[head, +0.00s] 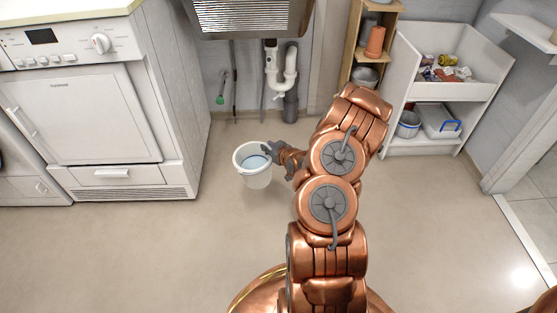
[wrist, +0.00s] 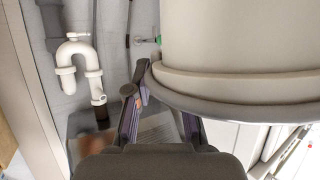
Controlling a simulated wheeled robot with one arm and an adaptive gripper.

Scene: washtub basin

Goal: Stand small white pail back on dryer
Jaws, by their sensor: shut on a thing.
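The small white pail (head: 253,178) is upright in front of the sink pipes in the head view, with something pale blue inside. I cannot tell whether its base touches the floor. My gripper (head: 273,152) is shut on the pail's rim at its right side. In the wrist view the pail (wrist: 235,45) fills the upper right, its rim beside my gripper's fingers (wrist: 152,95); part of the grip is hidden behind the rim. The white dryer (head: 85,115) stands to the left of the pail, and its pale top (head: 65,9) shows only in part.
A metal sink basin (head: 250,15) hangs above and behind the pail, with white drain pipes (head: 280,70) below. A white shelf unit (head: 437,97) with containers and a wooden shelf (head: 352,40) stand at right. The floor (head: 160,245) in front of the dryer is clear.

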